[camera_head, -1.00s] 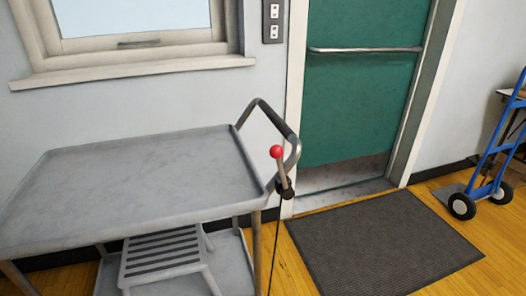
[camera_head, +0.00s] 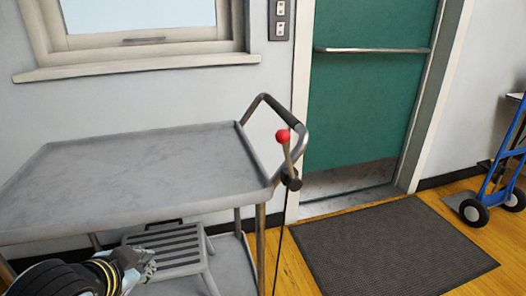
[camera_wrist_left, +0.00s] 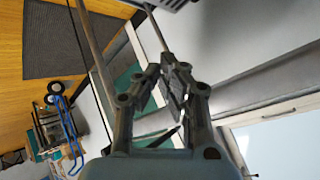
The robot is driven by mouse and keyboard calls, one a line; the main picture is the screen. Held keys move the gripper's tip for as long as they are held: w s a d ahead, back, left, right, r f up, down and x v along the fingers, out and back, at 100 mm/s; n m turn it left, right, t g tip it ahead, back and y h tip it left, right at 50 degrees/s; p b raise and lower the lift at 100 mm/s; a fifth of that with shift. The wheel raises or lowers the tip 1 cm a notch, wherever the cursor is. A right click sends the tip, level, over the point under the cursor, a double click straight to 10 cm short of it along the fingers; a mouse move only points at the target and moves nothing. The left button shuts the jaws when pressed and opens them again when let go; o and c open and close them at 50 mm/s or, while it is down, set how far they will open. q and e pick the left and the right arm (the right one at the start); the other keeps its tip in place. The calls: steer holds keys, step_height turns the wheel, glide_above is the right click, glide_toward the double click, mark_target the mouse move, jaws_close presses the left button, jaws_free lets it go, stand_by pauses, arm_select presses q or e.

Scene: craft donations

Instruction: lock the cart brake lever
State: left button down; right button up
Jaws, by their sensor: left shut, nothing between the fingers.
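The grey metal cart (camera_head: 130,170) stands at left and centre in the head view, with a bent tube handle (camera_head: 285,110) at its right end. The brake lever (camera_head: 283,136) has a red ball knob and stands nearly upright, tilted slightly left, on a dark pivot at the cart's right corner. A thin dark cable hangs below it. My left gripper (camera_head: 148,264) is at lower left, below the cart top's front edge, well apart from the lever. In the left wrist view the gripper (camera_wrist_left: 168,62) is shut and empty. My right gripper is not in view.
A slatted grey step stool (camera_head: 175,247) stands under the cart top near my left gripper. A dark mat (camera_head: 395,250) lies before the green door (camera_head: 365,100). A blue hand truck (camera_head: 500,180) stands at right.

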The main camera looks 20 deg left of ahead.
mark_target(276, 136)
arm_select(q)
steer(key=w+d+r+m+t+h, duration=0.1)
steer(key=w+r+m+t+h, duration=0.1)
steer(key=w+r+m+t, duration=0.45)
steer(key=w+d+r+m+t+h, duration=0.15)
steer(key=w+r, duration=0.25)
steer(key=r, duration=0.5)
steer(key=s+d+m+g+h, duration=0.1)
steer(key=d+m+h, duration=0.1)
steer(key=m+h, duration=0.4)
steer(key=d+r+m+g+h, duration=0.1)
steer(key=d+m+h, duration=0.2)
steer(key=m+h, duration=0.4)
steer(key=shift+s+d+r+m+g+b, duration=0.2)
steer(key=shift+s+d+m+g+b, duration=0.2)
steer(key=shift+m, duration=0.5)
steer(key=shift+w, duration=0.1)
steer(key=p+x, duration=0.1)
steer(key=x, duration=1.2)
steer(key=shift+w+d+r, duration=0.2)
steer(key=shift+w+d, duration=0.05)
steer(key=shift+d, duration=0.05)
steer(key=shift+p, duration=0.3)
